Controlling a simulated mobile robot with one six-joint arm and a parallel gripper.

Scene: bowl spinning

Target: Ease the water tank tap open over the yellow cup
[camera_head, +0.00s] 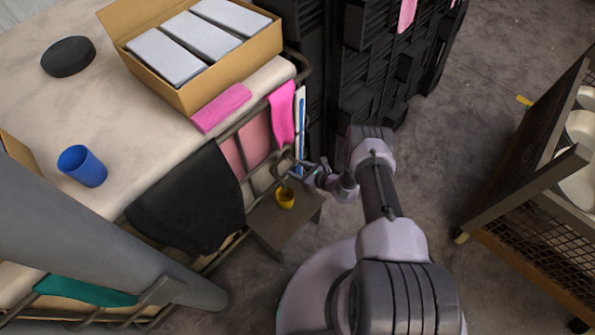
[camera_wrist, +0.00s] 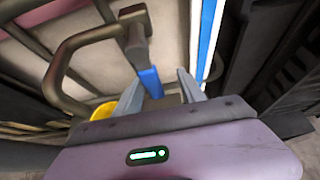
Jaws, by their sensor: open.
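The yellow cup (camera_head: 286,200) stands on a small low brown table (camera_head: 279,235) beside the bed-like platform. In the wrist view part of the cup (camera_wrist: 102,111) shows at lower left, partly hidden behind my gripper. The tap's blue lever (camera_wrist: 151,83) hangs from a dark metal fitting (camera_wrist: 137,46). My gripper (camera_wrist: 160,90) is open, with one finger on each side of the lever's lower end; I cannot tell whether either finger touches it. In the head view my gripper (camera_head: 312,173) is near the tap, right of and beyond the cup. The tank itself is hard to make out.
A curved metal rail (camera_wrist: 65,70) is close left of the tap. Pink cloth (camera_head: 281,113) and black cloth (camera_head: 190,205) hang on the platform's side. Dark stacked crates (camera_head: 345,75) stand close behind my arm. Open floor (camera_head: 465,130) lies to the right, before a rack (camera_head: 530,225).

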